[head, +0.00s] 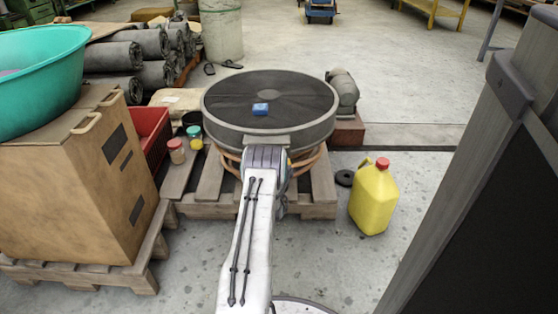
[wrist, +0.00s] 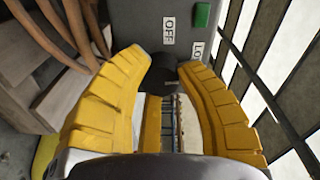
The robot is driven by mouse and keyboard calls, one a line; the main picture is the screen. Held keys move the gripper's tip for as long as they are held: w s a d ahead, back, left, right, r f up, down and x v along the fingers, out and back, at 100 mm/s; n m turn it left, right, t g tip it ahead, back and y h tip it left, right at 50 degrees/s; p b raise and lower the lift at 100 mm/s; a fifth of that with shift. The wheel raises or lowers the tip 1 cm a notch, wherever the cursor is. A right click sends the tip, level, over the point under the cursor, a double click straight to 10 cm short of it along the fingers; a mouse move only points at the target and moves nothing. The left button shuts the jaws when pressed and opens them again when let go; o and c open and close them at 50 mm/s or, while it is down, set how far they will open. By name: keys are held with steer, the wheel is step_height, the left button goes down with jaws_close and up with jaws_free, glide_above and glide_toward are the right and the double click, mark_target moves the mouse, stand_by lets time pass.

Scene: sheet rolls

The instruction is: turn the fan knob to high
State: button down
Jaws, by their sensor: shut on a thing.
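The fan (head: 225,122) is a large round drum with a dark grille, lying flat on a wooden pallet. In the head view my arm reaches its near side and hides the knob and my fingertips. In the wrist view my gripper (wrist: 163,64) has its yellow ribbed fingers shut on the black fan knob (wrist: 161,74), one on each side. The knob sits on a grey panel (wrist: 140,22). The label OFF (wrist: 169,30) is above the knob. A second label starting LO (wrist: 197,49) is partly hidden by the right finger. No high mark shows.
A blue object (head: 260,109) lies on the fan's grille. A green piece (wrist: 202,15) sits on the panel. A yellow jug (head: 374,200) stands right of the pallet (head: 210,180). A cardboard box (head: 75,190) and red crate (head: 150,140) are left. A dark cabinet fills the right.

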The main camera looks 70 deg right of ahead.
steer(key=shift+w+r+m, duration=0.1)
steer(key=shift+w+m, duration=0.2)
steer(key=shift+m, duration=0.2)
steer(key=c, duration=2)
jaws_free()
steer(key=o, duration=1.2)
steer(key=shift+s+a, duration=0.1)
steer(key=v, duration=1.1)
steer(key=shift+a, duration=0.4)
steer(key=shift+s, duration=0.1)
